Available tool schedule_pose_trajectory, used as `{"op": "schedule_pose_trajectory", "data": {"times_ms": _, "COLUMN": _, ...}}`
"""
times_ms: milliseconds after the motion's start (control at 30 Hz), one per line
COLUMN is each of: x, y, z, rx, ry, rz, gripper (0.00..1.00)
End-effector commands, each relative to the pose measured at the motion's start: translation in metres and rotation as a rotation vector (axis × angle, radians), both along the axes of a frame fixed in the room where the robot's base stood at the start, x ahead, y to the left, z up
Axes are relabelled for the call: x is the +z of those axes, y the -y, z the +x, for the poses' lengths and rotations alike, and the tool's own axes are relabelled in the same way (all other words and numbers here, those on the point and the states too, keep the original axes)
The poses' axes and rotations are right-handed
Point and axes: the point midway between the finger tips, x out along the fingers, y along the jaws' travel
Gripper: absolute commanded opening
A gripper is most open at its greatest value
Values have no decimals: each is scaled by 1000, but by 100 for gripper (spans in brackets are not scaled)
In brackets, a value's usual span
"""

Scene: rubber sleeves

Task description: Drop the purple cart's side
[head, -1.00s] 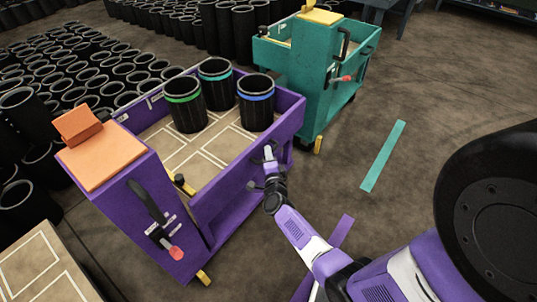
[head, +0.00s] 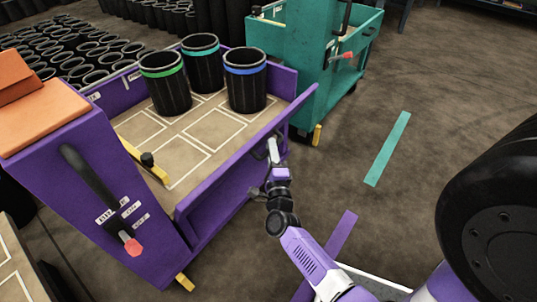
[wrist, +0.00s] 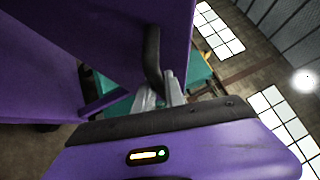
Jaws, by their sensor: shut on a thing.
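The purple cart (head: 110,215) stands at the left in the head view, with a tan gridded bed (head: 205,130). Its near side panel (head: 235,175) runs along the bed's front edge and sits low enough to show most of the bed; its exact tilt is hard to tell. My gripper (head: 272,150) is at the panel's outer face near its right part. In the wrist view my gripper (wrist: 160,97) is shut on the dark handle (wrist: 153,55) of the purple panel. A black lever with a red knob (head: 133,247) is on the cart's end post.
Three black sleeves with green (head: 166,82), teal (head: 203,62) and blue bands (head: 246,80) stand on the bed. A teal cart (head: 315,60) is behind. Floor is open to the right, with teal (head: 388,148) and purple (head: 341,232) strips.

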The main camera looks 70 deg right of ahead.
Motion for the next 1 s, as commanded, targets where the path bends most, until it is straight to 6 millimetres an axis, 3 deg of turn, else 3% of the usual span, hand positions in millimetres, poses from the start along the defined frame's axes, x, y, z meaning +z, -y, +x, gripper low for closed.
{"op": "schedule_pose_trajectory", "data": {"times_ms": 33, "x": -14, "y": -3, "z": -1, "rx": 5, "ry": 24, "rz": -7, "gripper": 0}}
{"op": "schedule_pose_trajectory", "data": {"times_ms": 333, "x": -31, "y": -6, "z": -15, "rx": 5, "ry": 185, "rz": -45, "gripper": 0}}
{"op": "schedule_pose_trajectory", "data": {"times_ms": 1000, "x": -92, "y": -10, "z": -36, "rx": 4, "ry": 177, "rz": -42, "gripper": 0}}
